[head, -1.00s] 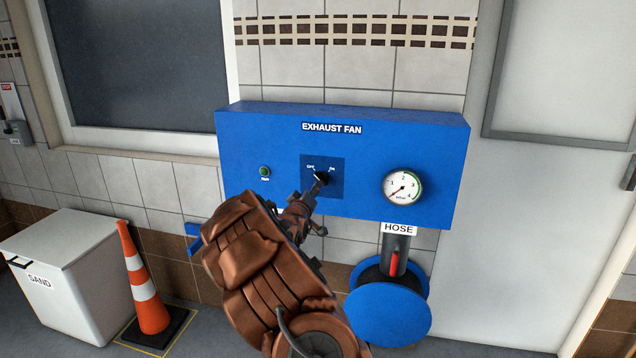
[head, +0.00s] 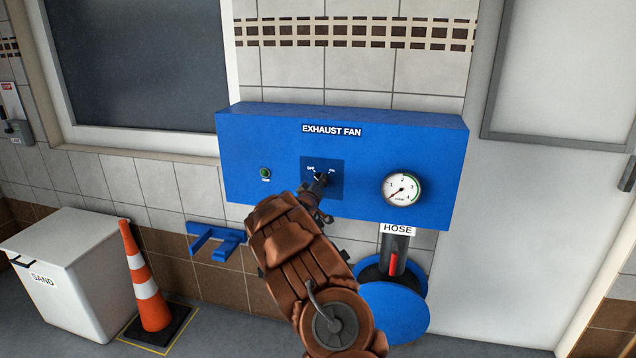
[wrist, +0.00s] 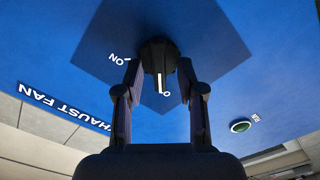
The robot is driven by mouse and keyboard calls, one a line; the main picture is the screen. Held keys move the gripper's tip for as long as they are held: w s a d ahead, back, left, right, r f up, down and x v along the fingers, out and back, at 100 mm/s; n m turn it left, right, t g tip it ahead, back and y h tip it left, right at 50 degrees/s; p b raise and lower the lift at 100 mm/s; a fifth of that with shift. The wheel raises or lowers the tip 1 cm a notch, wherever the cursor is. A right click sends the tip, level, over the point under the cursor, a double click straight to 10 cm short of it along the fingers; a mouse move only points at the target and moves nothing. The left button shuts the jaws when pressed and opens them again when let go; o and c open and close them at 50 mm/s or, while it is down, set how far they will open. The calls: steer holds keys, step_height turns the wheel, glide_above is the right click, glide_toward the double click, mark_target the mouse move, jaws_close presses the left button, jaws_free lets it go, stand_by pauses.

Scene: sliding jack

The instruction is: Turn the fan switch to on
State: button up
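The fan switch (wrist: 158,55) is a black round knob with a white pointer line, on a dark blue square plate (head: 341,181) of the blue EXHAUST FAN panel (head: 240,150). In the wrist view the pointer is near the partly hidden OFF label (wrist: 167,93), well away from the ON label (wrist: 117,58). My gripper (wrist: 158,68) has one finger on each side of the knob, tips close against it. It looks shut on the knob. In the head view my gripper (head: 320,184) covers part of the knob.
A green lamp (head: 265,173) is left of the switch and a round gauge (head: 402,189) right of it. Below are a HOSE fitting (head: 395,253) and a blue bracket (head: 215,243). A traffic cone (head: 146,285) and a white SAND box (head: 75,285) stand at left.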

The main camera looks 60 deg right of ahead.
steer(key=shift+d, duration=0.15)
jaws_close()
stand_by(0.4)
